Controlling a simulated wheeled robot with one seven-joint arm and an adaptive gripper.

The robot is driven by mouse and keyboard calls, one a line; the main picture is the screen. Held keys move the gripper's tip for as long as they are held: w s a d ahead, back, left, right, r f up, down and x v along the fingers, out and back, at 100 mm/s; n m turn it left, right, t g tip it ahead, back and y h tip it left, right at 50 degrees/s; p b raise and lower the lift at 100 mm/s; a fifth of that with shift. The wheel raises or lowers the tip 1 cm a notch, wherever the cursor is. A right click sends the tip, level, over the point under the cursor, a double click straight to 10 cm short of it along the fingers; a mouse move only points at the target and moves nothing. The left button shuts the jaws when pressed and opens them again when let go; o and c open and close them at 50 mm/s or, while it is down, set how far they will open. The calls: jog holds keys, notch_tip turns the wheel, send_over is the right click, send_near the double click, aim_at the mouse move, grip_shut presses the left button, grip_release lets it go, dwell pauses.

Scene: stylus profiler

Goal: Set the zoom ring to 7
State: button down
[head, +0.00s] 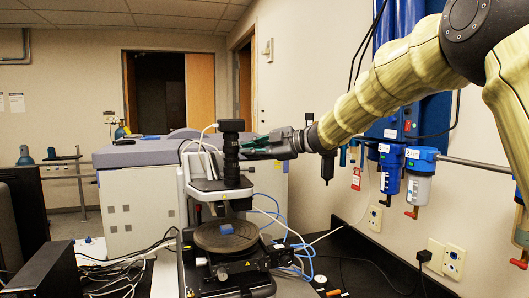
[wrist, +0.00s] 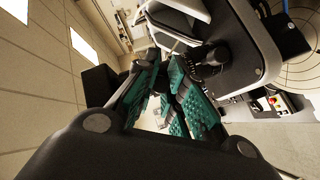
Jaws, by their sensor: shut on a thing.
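The zoom ring (head: 231,152) is part of the black upright zoom tube (head: 232,128) on top of the profiler (head: 222,190). My gripper (head: 252,146) reaches in level from the right, its green-padded fingers at the tube about mid-height. It is shut on the zoom ring. In the wrist view the green finger pads of my gripper (wrist: 166,92) close around the dark tube, which lies sideways in that picture. The fingers hide much of the ring. I cannot read any numbers or the ring's mark in either view.
The round stage (head: 226,237) with a small blue piece sits below the tube. Blue and white cables hang at the right of the profiler. A large grey cabinet (head: 130,205) stands behind. Blue filter housings (head: 390,168) are on the right wall under my arm.

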jog(key=c, duration=1.4)
grip_release()
jog(key=shift+c, duration=0.2)
jog(key=v, duration=1.2)
